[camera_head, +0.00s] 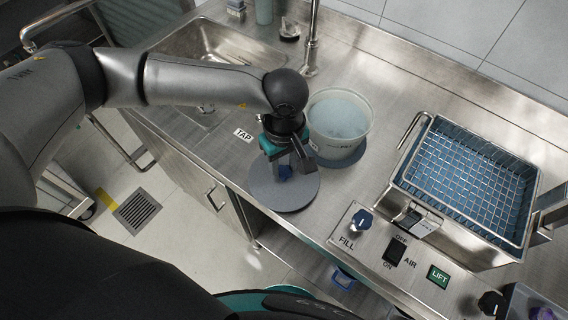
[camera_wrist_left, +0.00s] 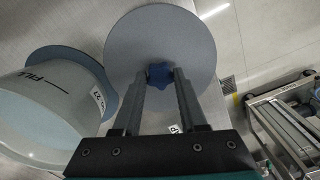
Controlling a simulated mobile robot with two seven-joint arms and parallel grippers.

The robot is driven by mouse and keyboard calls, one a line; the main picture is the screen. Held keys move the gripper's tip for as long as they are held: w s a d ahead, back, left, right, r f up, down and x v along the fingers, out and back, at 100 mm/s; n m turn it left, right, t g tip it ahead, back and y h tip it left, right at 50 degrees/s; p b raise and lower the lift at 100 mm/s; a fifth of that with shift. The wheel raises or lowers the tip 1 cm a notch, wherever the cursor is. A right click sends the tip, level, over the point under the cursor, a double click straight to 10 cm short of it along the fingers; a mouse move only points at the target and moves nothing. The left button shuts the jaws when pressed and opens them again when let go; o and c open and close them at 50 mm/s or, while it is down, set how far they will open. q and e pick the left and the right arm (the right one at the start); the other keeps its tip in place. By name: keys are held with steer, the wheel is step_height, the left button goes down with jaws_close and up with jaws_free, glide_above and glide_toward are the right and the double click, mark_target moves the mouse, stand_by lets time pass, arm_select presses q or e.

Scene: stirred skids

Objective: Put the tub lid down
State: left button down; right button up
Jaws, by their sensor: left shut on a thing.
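The tub lid (camera_head: 299,198) is a flat grey disc with a blue knob in its middle. In the head view it is at the front edge of the steel counter, below my left gripper (camera_head: 285,168). In the left wrist view the lid (camera_wrist_left: 205,45) spreads out beyond the fingers. My left gripper (camera_wrist_left: 160,78) is shut on the blue knob (camera_wrist_left: 160,75). Whether the lid touches the counter, I cannot tell. The pale tub (camera_head: 325,128) stands open beside it on a blue-grey mat, and shows at left in the wrist view (camera_wrist_left: 45,115). My right gripper is not in view.
A wire basket (camera_head: 462,180) sits in a steel tank at right, behind the FILL knob (camera_head: 361,220), the AIR switch (camera_head: 394,251) and the LIFT button (camera_head: 438,276). A sink (camera_head: 215,50) and faucet (camera_head: 312,40) lie behind. Bare counter (camera_head: 385,115) lies between tub and basket.

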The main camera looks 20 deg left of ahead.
mark_target(285, 171)
arm_select(q)
steer(key=c, duration=0.9)
jaws_free()
steer(key=shift+f, duration=0.15)
steer(key=o, duration=0.4)
steer(key=shift+o, duration=0.2)
steer(key=shift+r, duration=0.2)
steer(key=shift+w+r, duration=0.1)
steer(key=shift+r, duration=0.25)
step_height(285, 171, up, 11)
steer(key=shift+r, duration=0.2)
steer(key=shift+d, duration=0.1)
